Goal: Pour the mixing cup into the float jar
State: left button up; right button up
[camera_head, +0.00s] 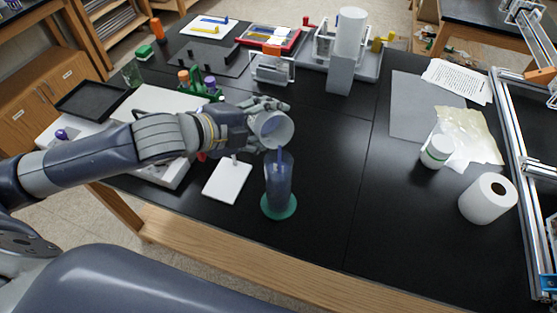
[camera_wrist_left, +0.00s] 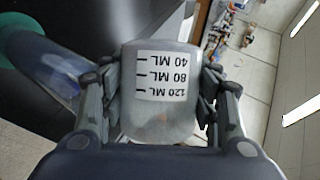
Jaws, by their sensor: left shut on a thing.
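The mixing cup (camera_head: 275,127) is a whitish translucent cup, tilted with its mouth toward the jar. My left gripper (camera_head: 262,116) is shut on it, above and slightly behind the jar. In the left wrist view the cup (camera_wrist_left: 160,90) sits between both fingers, with a 40, 80 and 120 ML scale on its side. A thin blue stream runs from the cup's lip down to the float jar (camera_head: 279,182). The jar is a tall clear vessel with bluish content, upright on a round green mat (camera_head: 278,208). How full it is, I cannot tell. My right gripper is not in view.
A white tile (camera_head: 227,182) lies left of the jar. The black bench right of the jar is clear.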

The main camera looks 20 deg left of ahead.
pick_arm(q)
jog(key=shift+r+m+t+b, duration=0.35)
jog(key=shift+m+t+b, duration=0.15)
jog(key=shift+m, duration=0.1)
dwell(1.2)
jog(key=shift+s+d+f+m+t+y+b, duration=0.25)
jog(key=shift+f+m+t+y+b, duration=0.3)
jog(key=shift+b, duration=0.5)
dwell(0.3)
jog(key=shift+r, duration=0.2)
jog(key=shift+p, duration=0.4)
